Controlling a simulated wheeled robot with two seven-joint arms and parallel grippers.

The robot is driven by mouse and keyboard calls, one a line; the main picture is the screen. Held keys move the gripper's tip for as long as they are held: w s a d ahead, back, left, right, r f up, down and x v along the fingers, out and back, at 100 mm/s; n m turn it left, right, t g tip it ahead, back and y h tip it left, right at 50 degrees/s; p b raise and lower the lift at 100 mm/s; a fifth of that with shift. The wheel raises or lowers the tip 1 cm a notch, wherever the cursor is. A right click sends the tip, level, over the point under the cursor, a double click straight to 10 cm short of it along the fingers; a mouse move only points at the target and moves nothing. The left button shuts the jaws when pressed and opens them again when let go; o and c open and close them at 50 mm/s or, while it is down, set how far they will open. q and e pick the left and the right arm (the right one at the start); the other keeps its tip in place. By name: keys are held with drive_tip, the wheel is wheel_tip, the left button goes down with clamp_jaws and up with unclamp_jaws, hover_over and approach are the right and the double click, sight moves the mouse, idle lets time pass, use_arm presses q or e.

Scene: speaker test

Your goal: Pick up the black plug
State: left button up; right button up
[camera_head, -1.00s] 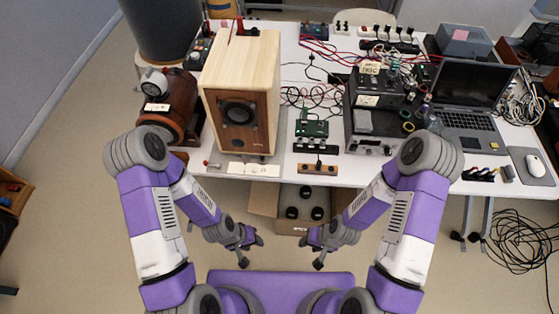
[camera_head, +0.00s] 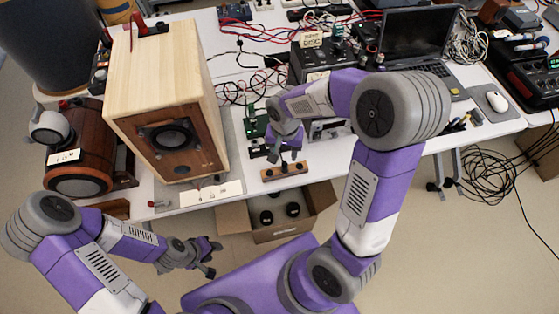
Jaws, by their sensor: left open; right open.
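My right gripper (camera_head: 285,154) is over the front of the white table, with its fingers pointing down and apart, just above a small wooden block with dark sockets (camera_head: 284,171). It covers part of the area behind the block, and I cannot make out a black plug between its fingers. A small black plug-like piece on a thin cable (camera_head: 240,45) lies further back on the table, well away from the gripper; I cannot tell whether it is the black plug. My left gripper (camera_head: 213,258) is open and empty, low in front of the table, left of the cardboard box.
A wooden speaker (camera_head: 185,95) stands left of my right gripper. A laptop (camera_head: 415,40) and a white mouse (camera_head: 496,101) are at the right. An open cardboard box (camera_head: 283,232) stands under the table's front edge. Cables cover the table's back.

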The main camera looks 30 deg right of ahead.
sight(285, 163)
drive_tip(key=f, duration=0.2)
drive_tip(key=shift+s+f+b, duration=0.25)
drive_tip(key=shift+f+b, duration=0.05)
drive_tip(key=shift+b, duration=0.1)
wheel_tip(285, 163, down, 5)
drive_tip(key=shift+w+d+r+b, duration=0.1)
drive_tip(key=shift+r+b, duration=0.1)
drive_tip(key=shift+b, duration=0.7)
drive_tip(key=shift+r, duration=0.1)
drive_tip(key=shift+c, duration=0.4)
clamp_jaws()
